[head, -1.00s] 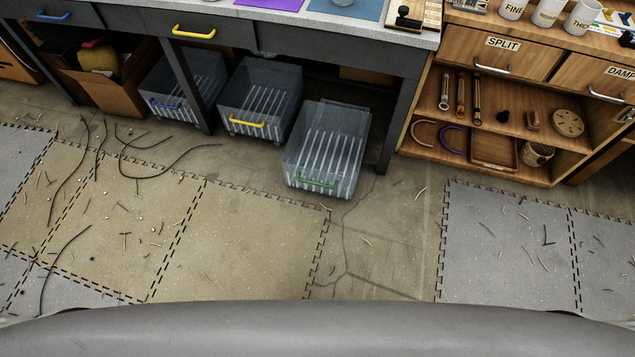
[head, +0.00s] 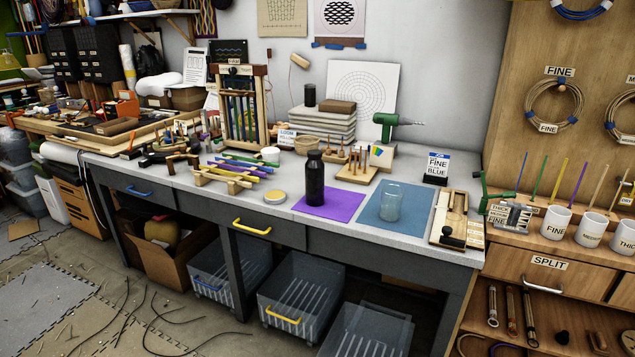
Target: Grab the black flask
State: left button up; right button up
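The black flask (head: 315,178) stands upright on a purple mat (head: 342,205) near the front middle of the grey workbench (head: 285,212). Its cap is dark and its whole front side shows. Neither of my grippers is in the head view, so I cannot see whether they are open or shut.
A clear glass (head: 390,203) stands on a blue mat (head: 412,212) right of the flask. A wooden peg block (head: 357,170) and a green drill (head: 392,124) are behind. Clear bins (head: 300,292) sit below the bench.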

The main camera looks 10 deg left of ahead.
aim_at(315, 169)
jog(key=i+j+z, duration=0.3)
jog(key=j, duration=0.35)
jog(key=i+j+z, duration=0.15)
jog(key=i+j, duration=0.15)
